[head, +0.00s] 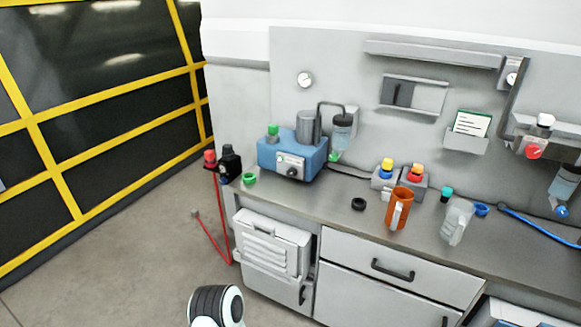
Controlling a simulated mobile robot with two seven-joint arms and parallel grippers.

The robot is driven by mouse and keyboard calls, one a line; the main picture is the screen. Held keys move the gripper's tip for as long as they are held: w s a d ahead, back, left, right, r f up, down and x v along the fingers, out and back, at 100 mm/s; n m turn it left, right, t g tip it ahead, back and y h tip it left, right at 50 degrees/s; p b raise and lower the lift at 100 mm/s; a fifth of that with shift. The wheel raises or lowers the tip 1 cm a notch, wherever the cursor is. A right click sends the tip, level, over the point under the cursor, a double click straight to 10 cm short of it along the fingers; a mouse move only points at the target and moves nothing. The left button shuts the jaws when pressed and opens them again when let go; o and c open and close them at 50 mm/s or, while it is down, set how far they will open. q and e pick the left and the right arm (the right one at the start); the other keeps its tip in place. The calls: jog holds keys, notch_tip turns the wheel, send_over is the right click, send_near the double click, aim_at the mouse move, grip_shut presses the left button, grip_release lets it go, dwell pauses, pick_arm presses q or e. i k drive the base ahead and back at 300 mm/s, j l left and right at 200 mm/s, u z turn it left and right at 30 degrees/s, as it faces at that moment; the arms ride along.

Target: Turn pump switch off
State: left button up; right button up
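A blue boxed unit (263,158), which looks like the pump, stands at the left end of the grey counter, against the wall. Its front has a light panel with a dark round knob or switch (292,172); its setting is too small to tell. A metal cylinder (307,127) and a green-capped part (273,131) sit on top of it. A bent pipe runs from it to a clear bowl (342,133). Neither gripper shows; only a rounded black and white part of mine is at the bottom edge.
On the counter (330,197) are an orange jug (398,208), a clear jug (455,220), a black ring (358,204), and yellow and red buttons (387,168). A red-topped black item (210,158) with a red hose is at the left end. Open floor (110,255) lies left.

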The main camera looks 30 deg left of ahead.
aim_at(292, 172)
jog(key=i+j, duration=0.1)
jog(key=j, duration=0.8)
jog(key=i+j, duration=0.1)
jog(key=j, duration=0.85)
